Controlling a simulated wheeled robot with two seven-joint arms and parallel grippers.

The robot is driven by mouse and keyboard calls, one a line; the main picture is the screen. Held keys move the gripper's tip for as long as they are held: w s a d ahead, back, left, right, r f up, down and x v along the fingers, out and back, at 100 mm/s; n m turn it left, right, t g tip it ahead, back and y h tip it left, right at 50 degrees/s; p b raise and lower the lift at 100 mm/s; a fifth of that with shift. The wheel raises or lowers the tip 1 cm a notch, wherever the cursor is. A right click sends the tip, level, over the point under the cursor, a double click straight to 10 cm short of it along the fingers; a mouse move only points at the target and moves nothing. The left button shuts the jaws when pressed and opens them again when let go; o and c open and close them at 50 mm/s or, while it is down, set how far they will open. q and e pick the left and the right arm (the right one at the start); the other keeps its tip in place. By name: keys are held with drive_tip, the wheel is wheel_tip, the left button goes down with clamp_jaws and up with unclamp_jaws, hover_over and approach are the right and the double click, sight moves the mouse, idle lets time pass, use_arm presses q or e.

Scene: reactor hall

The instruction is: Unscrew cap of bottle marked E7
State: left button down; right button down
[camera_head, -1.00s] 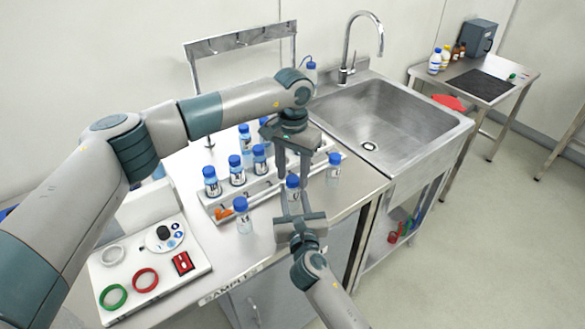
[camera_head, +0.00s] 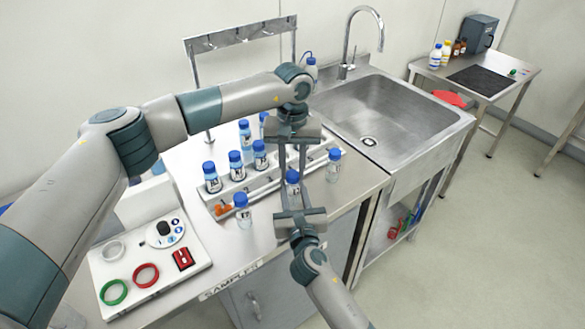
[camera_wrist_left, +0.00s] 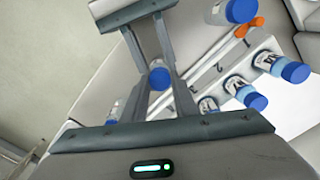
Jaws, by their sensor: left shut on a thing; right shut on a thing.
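A small bottle with a blue cap (camera_head: 292,177) stands upright at the front of the steel counter. Its mark is hidden, so I cannot tell whether it reads E7. My left gripper (camera_head: 291,170) points down from above and is shut on the blue cap; the cap also shows between its fingers in the left wrist view (camera_wrist_left: 159,77). My right gripper (camera_head: 292,189) reaches in from the front and is shut on the bottle's body below the cap. The cap still sits on the bottle, as far as I can see.
A rack (camera_head: 215,205) with several blue-capped bottles is behind and left. Loose bottles stand close by at left (camera_head: 243,217) and right (camera_head: 333,168). A white panel with rings (camera_head: 205,262) lies front left. The sink (camera_head: 400,125) is to the right.

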use_arm(q)
drive_tip(key=n, duration=1.1)
drive_tip(key=shift+n, duration=0.4)
drive_tip(key=n, duration=0.6)
drive_tip(key=shift+r, duration=0.1)
drive_tip(key=n, duration=0.5)
drive_tip(key=shift+n, duration=0.4)
drive_tip(key=n, duration=0.5)
drive_tip(key=shift+n, duration=0.4)
drive_tip(key=n, duration=1.1)
drive_tip(key=shift+n, duration=0.4)
drive_tip(key=n, duration=0.7)
drive_tip(key=shift+r, duration=0.1)
